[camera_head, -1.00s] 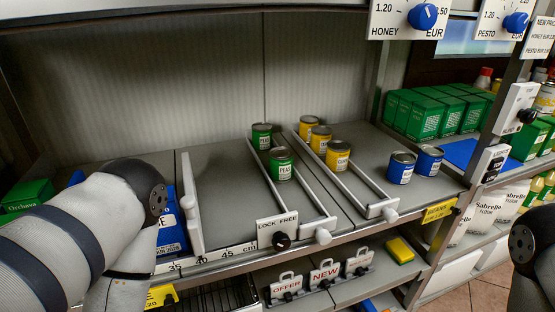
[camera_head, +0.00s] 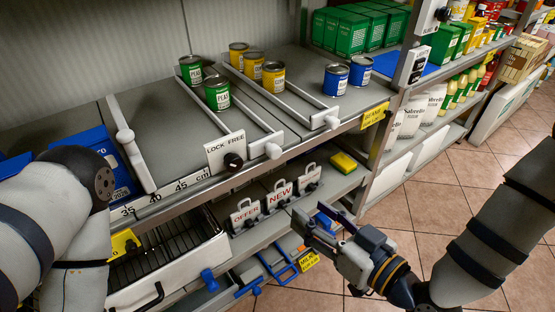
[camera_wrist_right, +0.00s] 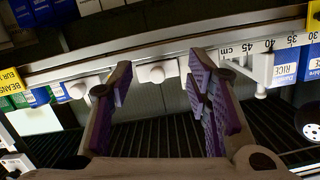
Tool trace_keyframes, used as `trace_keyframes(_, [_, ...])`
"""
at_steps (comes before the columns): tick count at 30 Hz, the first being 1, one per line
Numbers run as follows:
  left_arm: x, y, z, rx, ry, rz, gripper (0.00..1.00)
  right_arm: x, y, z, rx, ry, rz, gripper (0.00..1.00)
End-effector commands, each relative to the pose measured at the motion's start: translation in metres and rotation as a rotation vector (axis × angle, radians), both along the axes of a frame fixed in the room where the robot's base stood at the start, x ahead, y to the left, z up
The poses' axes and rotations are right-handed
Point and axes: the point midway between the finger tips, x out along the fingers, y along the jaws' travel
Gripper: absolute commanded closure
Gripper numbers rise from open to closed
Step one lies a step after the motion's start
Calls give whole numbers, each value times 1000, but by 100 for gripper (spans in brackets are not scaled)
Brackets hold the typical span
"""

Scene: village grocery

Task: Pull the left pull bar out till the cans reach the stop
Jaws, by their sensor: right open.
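The left pull bar (camera_head: 246,118) is a white frame with a white knob (camera_head: 273,150) at the shelf front, beside the LOCK FREE plate (camera_head: 225,152). Two green peas cans, a rear one (camera_head: 191,70) and a front one (camera_head: 217,92), stand upright towards the rear of its lane, well behind the knob. My right gripper (camera_head: 312,224) is open and empty, lower than the shelf and in front of it. In the right wrist view a white knob (camera_wrist_right: 157,72) appears between the open fingers (camera_wrist_right: 160,90), apart from them. My left gripper is out of view.
The right pull bar's knob (camera_head: 331,121) is close by, with yellow cans (camera_head: 273,76) in its lane and blue cans (camera_head: 336,79) beyond. A divider (camera_head: 134,150) stands left. Sign stands (camera_head: 276,195) occupy the lower shelf. The tiled floor (camera_head: 470,170) at right is clear.

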Motion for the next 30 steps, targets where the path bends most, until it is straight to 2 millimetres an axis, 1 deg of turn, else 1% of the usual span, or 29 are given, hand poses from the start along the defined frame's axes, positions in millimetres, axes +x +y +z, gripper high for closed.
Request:
trace_keyframes(1, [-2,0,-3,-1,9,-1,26,12,-1,19,30,-91,-10,55])
trace_keyframes(3, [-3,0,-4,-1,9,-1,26,22,-1,38,52,-173,-17,55])
trace_keyframes(5, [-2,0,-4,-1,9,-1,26,28,2,44,58,-194,-17,55])
trace_keyframes(8, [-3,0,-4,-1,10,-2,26,44,15,44,58,-193,-15,55])
trace_keyframes(12, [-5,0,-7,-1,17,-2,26,74,37,43,57,-190,-14,55])
trace_keyframes(15, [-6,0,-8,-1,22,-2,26,93,51,42,57,-187,-15,55])
trace_keyframes(18, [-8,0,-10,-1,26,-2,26,107,61,42,57,-185,-15,55])
trace_keyframes(23, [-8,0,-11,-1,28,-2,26,118,69,43,56,-183,-15,55])
trace_keyframes(30, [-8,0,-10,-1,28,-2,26,118,69,43,56,-183,-16,55])
